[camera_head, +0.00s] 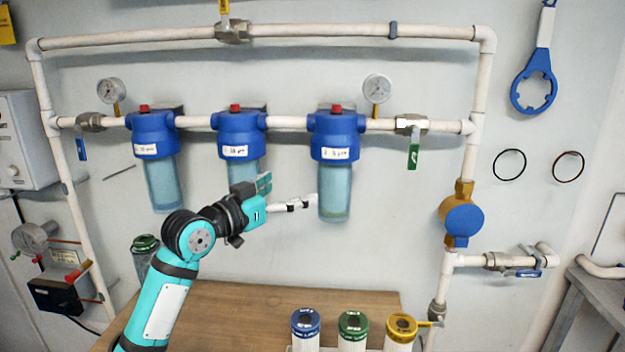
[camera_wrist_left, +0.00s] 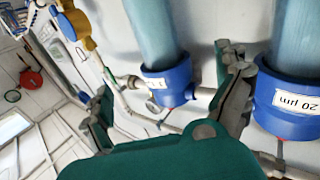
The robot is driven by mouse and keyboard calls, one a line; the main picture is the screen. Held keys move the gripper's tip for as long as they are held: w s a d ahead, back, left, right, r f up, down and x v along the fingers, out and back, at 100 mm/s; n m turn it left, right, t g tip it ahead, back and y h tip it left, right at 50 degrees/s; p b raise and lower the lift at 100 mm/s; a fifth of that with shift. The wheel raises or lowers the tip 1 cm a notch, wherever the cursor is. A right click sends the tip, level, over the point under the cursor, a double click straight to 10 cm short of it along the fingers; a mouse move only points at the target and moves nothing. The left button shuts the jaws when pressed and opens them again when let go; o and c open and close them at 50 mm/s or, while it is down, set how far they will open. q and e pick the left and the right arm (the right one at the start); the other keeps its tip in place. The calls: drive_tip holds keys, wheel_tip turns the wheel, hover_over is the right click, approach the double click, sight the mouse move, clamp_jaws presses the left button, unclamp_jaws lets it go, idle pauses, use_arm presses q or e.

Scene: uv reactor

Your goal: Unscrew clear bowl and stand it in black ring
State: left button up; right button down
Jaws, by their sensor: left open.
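Three filter housings with blue heads hang on the wall pipe, each with a clear bluish bowl: left (camera_head: 164,185), middle (camera_head: 246,170) and right (camera_head: 335,190). The middle bowl is partly hidden by my gripper. My left gripper (camera_head: 290,192) is open and empty, just left of the right bowl, with one finger reaching close to it; I cannot tell whether they touch. In the left wrist view, upside down, a bowl (camera_wrist_left: 148,30) shows between the open fingers (camera_wrist_left: 165,80), beyond them. Thin dark rings (camera_head: 509,165) hang on the wall at the right; no other black ring is clear.
A wooden table (camera_head: 245,305) stands below, mostly bare. Cartridges with blue (camera_head: 306,322), green (camera_head: 353,323) and yellow (camera_head: 402,326) caps stand at its front. A green-topped vessel (camera_head: 145,243) is behind my arm. A blue wrench (camera_head: 535,82) hangs at upper right.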

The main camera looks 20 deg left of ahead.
use_arm(q)
drive_tip(key=p+x, duration=0.3)
drive_tip(key=x, duration=1.3)
drive_tip(key=shift+w+f+p, duration=0.1)
drive_tip(key=shift+w+p, duration=0.05)
drive_tip(key=shift+p, duration=0.2)
drive_tip(key=shift+c, duration=0.4)
drive_tip(key=c, duration=1.5)
drive_tip(key=o, duration=1.6)
approach(335, 171)
drive_tip(key=shift+w+a+f, duration=0.45)
drive_tip(key=shift+w+a, duration=0.05)
drive_tip(key=shift+w, duration=0.1)
drive_tip(key=shift+w+a+f, duration=0.4)
drive_tip(key=shift+w+a, duration=0.1)
drive_tip(key=shift+w, duration=0.15)
